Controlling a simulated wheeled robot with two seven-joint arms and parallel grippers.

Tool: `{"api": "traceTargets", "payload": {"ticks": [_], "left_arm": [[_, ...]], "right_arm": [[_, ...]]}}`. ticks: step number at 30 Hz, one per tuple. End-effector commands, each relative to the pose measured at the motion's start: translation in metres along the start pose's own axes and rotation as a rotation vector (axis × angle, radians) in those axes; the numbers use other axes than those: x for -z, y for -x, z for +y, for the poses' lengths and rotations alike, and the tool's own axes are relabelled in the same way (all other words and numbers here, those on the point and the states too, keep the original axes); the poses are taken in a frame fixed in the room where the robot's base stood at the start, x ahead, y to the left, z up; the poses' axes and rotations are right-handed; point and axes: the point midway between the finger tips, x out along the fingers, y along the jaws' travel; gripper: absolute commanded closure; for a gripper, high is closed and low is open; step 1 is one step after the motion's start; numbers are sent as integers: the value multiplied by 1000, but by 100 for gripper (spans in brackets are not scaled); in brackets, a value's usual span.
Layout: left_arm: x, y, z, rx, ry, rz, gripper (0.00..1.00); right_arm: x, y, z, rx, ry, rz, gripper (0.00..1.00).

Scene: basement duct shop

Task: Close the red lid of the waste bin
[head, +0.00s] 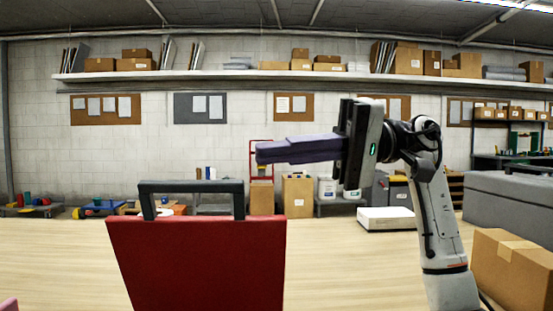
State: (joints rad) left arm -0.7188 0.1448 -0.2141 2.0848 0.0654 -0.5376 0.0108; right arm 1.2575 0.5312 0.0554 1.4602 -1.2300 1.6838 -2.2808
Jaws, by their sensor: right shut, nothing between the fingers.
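The red lid (200,265) of the waste bin stands raised at the bottom of the head view, its broad face towards me. A dark grey handle (191,187) runs along its top edge. The bin's body is below the picture and hidden. My right gripper (262,153) comes in from the right with its dark fingers pointing left. It is shut and empty. In the picture its fingertips are above and slightly right of the handle, with a visible gap; the depth between them is hard to tell. My left gripper is not in view.
A cardboard box (510,270) stands at the lower right, before a grey bench (515,200). A low white unit (387,219) sits on the floor behind my right arm. Boxes and carts line the back wall. The wooden floor (60,260) left of the lid is mostly clear.

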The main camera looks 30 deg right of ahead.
Motion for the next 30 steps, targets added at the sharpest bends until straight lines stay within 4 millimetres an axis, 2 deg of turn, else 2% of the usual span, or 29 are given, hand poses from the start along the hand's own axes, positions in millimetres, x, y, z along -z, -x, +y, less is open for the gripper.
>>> {"api": "traceTargets", "payload": {"ticks": [1,9,12,18,30], "left_arm": [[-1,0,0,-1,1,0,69],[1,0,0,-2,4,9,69],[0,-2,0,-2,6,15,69],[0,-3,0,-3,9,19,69],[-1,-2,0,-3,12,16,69]], "right_arm": [[-2,-13,1,2,1,-7,100],[-2,-72,0,3,-2,-7,100],[-17,-73,2,2,1,-2,100],[-36,-77,0,3,-1,-2,100],[-40,-78,0,2,-4,-2,100]]}}
